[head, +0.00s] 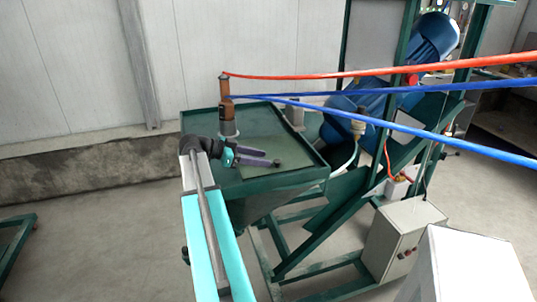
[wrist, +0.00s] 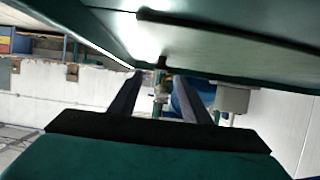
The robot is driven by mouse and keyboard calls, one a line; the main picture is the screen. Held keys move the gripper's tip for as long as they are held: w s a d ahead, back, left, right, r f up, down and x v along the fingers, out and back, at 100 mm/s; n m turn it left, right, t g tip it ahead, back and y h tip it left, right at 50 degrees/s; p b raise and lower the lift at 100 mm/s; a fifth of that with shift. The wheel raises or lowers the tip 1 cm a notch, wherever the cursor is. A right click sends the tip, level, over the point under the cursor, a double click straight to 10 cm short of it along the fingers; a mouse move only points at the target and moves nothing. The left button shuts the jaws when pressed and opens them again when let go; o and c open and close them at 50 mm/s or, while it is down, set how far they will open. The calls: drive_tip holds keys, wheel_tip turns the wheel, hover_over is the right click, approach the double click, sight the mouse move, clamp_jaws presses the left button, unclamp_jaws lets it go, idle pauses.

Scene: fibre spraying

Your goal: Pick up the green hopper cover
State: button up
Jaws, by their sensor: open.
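The green hopper cover (head: 250,139) is a flat grey-green plate on top of the dark green hopper (head: 287,178). A small black knob (head: 278,163) stands on the cover, close to the fingertips of my gripper (head: 271,158). My gripper has two purple fingers, spread apart and empty, low over the cover. In the wrist view, the cover (wrist: 235,40) fills the top of the picture. The knob (wrist: 163,62) shows there between and just beyond the fingertips (wrist: 159,75). I cannot tell whether the fingers touch the cover.
A brown and grey cylindrical fitting (head: 226,105) rises at the hopper's back left. Red (head: 350,72) and blue (head: 400,88) hoses cross above the hopper to the right. A blue motor (head: 358,115) and green frame stand at the right, with a grey control box (head: 402,240) below.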

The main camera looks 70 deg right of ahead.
sight(276, 161)
drive_tip(key=shift+s+d, duration=0.15)
drive_tip(key=shift+p+x, duration=0.55)
drive_tip(key=shift+x, duration=0.25)
drive_tip(key=shift+p+x, duration=0.7)
drive_tip(key=shift+x, duration=1.1)
clamp_jaws()
